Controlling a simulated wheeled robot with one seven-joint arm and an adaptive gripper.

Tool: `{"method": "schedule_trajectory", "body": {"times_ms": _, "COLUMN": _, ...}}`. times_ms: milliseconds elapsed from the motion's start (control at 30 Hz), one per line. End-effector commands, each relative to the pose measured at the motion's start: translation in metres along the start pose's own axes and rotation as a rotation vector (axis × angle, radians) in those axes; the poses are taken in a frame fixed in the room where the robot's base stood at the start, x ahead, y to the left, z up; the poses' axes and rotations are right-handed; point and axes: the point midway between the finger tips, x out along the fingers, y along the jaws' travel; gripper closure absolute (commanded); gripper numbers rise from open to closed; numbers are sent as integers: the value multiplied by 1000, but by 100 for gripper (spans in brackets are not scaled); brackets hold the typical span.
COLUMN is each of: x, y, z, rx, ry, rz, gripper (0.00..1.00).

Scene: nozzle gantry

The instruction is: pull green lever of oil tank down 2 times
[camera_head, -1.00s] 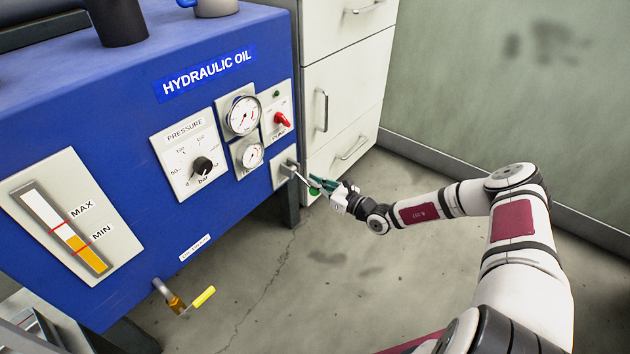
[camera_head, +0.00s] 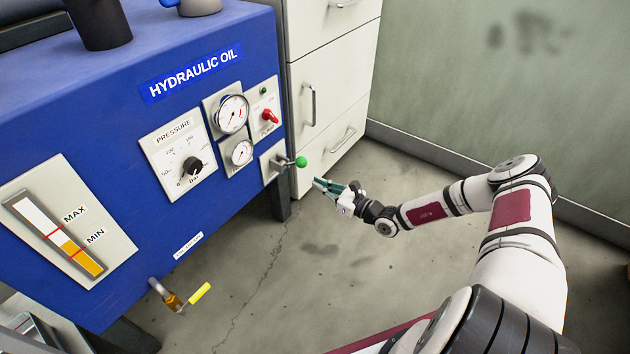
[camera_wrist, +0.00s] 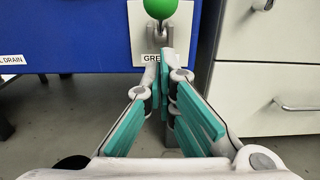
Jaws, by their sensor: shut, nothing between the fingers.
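The green lever is a metal rod ending in a green ball knob (camera_head: 301,161), on a light plate (camera_head: 271,164) at the lower right of the blue oil tank (camera_head: 110,190). The rod stands out roughly level from the plate. In the wrist view the knob (camera_wrist: 160,8) is cut by the top edge, above the fingertips. My gripper (camera_head: 319,183), with teal finger pads, is shut and empty, below and to the right of the knob and apart from it. In the wrist view its fingertips (camera_wrist: 166,66) come together below the knob.
A white drawer cabinet (camera_head: 328,70) stands right beside the tank. A red switch (camera_head: 270,116) and gauges (camera_head: 232,113) sit above the lever. A drain valve with a yellow handle (camera_head: 200,293) sticks out low at the left. The floor (camera_head: 300,280) below my arm is clear.

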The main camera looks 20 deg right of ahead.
Motion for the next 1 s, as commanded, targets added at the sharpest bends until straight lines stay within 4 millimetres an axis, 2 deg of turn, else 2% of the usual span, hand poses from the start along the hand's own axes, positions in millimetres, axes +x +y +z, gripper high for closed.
{"method": "schedule_trajectory", "body": {"times_ms": 500, "x": -37, "y": 0, "z": 1, "rx": -2, "ry": -1, "rz": 0, "gripper": 100}}
{"method": "schedule_trajectory", "body": {"times_ms": 1000, "x": -41, "y": 0, "z": 1, "rx": -1, "ry": -2, "rz": 0, "gripper": 100}}
